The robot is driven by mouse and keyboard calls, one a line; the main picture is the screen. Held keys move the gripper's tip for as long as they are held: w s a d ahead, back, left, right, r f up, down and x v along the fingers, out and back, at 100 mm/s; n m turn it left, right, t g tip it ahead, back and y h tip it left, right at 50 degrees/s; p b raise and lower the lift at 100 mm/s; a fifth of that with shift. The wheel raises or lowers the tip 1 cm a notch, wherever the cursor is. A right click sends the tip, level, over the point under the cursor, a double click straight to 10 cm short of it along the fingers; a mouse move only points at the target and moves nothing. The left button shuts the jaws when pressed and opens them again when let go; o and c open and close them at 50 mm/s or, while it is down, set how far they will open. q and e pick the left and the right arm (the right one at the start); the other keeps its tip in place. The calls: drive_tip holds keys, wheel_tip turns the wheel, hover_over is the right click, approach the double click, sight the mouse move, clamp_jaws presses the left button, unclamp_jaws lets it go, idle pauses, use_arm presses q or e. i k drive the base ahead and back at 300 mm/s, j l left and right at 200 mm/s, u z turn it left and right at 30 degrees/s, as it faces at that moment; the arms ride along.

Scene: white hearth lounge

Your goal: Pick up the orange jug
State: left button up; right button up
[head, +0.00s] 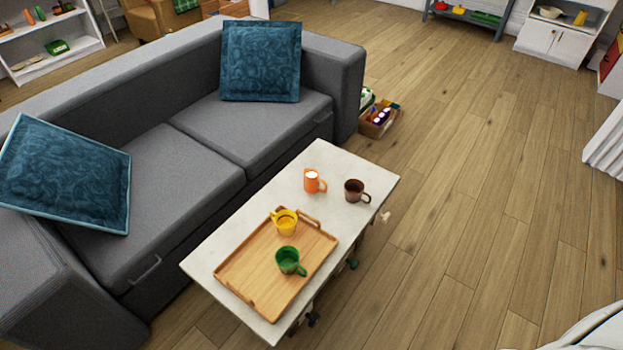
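The orange jug (311,184) stands upright on the white coffee table (350,226), near its far end, with its handle to the right. Its top shows white. A brown mug (353,191) stands just to its right, apart from it. A wooden tray (244,264) lies on the nearer part of the table and bears a yellow mug (285,224) and a green mug (288,261). Neither of my grippers is in view.
A grey sofa (205,177) with two blue cushions stands along the table's left side. Open wooden floor (480,180) lies to the right. A box of small items (378,122) stands beyond the table. Small objects show at the table's right edge, partly hidden.

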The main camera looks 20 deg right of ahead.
sight(312, 179)
drive_tip(key=i+l+u, duration=0.2)
drive_tip(key=l, duration=0.25)
drive_tip(key=l+u, duration=0.2)
drive_tip(key=l, duration=0.25)
drive_tip(key=i+l+u, duration=0.2)
drive_tip(key=l, duration=0.3)
drive_tip(key=k+j, duration=0.05)
drive_tip(key=k, duration=0.05)
